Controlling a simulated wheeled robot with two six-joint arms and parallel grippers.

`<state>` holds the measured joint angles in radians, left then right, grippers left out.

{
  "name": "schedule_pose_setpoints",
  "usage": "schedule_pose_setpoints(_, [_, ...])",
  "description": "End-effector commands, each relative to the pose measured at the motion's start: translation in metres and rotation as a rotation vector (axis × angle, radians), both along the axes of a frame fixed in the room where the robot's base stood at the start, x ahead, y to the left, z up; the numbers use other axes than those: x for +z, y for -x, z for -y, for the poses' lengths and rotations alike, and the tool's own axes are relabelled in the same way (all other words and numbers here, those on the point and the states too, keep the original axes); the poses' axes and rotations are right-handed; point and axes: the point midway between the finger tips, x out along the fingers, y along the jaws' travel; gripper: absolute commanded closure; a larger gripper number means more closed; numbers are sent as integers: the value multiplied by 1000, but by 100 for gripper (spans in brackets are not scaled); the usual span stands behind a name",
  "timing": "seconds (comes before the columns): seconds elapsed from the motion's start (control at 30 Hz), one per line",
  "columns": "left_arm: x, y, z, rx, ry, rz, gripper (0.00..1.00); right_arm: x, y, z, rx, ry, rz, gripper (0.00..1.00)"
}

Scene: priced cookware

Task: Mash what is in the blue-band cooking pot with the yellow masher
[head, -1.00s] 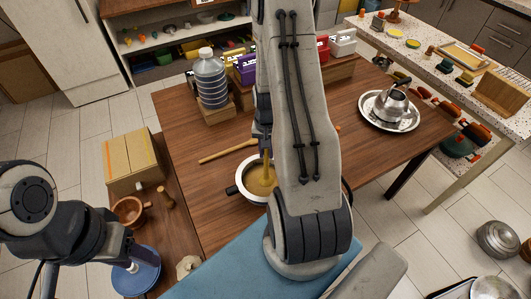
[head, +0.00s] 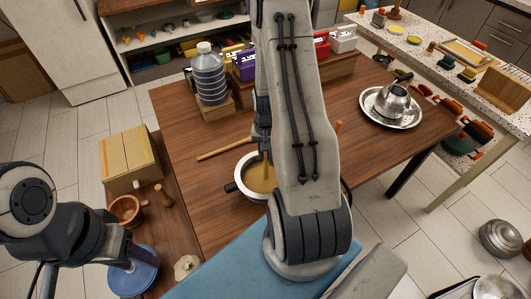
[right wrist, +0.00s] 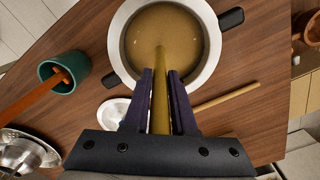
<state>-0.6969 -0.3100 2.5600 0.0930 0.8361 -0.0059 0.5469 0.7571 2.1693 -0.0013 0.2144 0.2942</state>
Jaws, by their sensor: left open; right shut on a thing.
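The blue-band cooking pot (head: 238,190) stands on the wooden table, partly hidden behind my right arm. Brownish-yellow food (right wrist: 150,40) fills its inside in the right wrist view. My right gripper (head: 263,150) is above the pot. It is shut on the yellow masher (right wrist: 160,95), whose shaft runs down into the food between the two fingers (right wrist: 161,75). The masher's lower end is hidden in the food. My left gripper (head: 125,264) is at the lower left, away from the pot, open above a blue round thing (head: 145,278).
A wooden stick (head: 222,150) lies beside the pot. A green cup with an orange handle in it (right wrist: 68,75) and a small white dish (right wrist: 113,112) are close by. A water bottle (head: 210,80) and a kettle on a tray (head: 388,118) stand farther off.

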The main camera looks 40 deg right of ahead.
Motion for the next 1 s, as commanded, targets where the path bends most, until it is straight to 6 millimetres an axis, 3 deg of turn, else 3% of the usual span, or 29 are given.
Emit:
schedule_pose_setpoints(0.17, [1,0,0,0,0,0,50,1,0,0,0,0,0,100])
schedule_pose_setpoints(0.57, [30,0,0,0,0,0,50,35,-2,-11,1,0,0,100])
schedule_pose_setpoints(1.0, [27,0,0,0,0,0,50,32,-2,-12,0,0,0,100])
